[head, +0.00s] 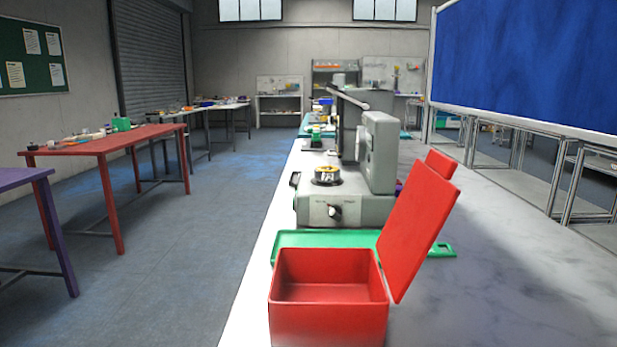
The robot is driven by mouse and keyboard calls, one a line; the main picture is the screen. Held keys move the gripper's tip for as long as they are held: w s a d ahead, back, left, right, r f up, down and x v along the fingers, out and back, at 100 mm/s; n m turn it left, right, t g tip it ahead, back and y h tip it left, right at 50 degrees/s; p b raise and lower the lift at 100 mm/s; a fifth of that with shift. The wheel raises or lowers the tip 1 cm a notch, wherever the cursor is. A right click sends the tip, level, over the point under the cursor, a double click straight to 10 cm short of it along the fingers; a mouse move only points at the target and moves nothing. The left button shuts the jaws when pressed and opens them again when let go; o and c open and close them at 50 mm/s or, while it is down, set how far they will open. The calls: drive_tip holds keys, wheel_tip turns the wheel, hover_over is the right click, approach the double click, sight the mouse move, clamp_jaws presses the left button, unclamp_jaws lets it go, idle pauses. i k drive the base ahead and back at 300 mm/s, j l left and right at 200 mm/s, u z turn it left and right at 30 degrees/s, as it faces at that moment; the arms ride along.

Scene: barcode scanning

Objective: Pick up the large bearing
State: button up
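I cannot make out a large bearing for certain.
An open, empty-looking red box (328,325) stands at the table's front, its lid raised to the right. The tabletop (500,270) at right is clear. A red table (100,144) stands left across open floor.

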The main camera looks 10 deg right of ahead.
sight(323, 172)
drive_tip(key=j+z, duration=0.25)
drive_tip(key=j, duration=1)
drive_tip(key=i+j+z, duration=0.1)
drive_tip(key=j, duration=0.3)
drive_tip(key=i+j+z, duration=0.1)
drive_tip(key=j, duration=0.3)
drive_tip(key=j+z, duration=0.1)
drive_tip(key=j, duration=0.3)
drive_tip(key=i+j+z, duration=0.45)
drive_tip(key=i+j, duration=0.45)
drive_tip(key=i+z, duration=0.15)
drive_tip(key=i, duration=0.7)
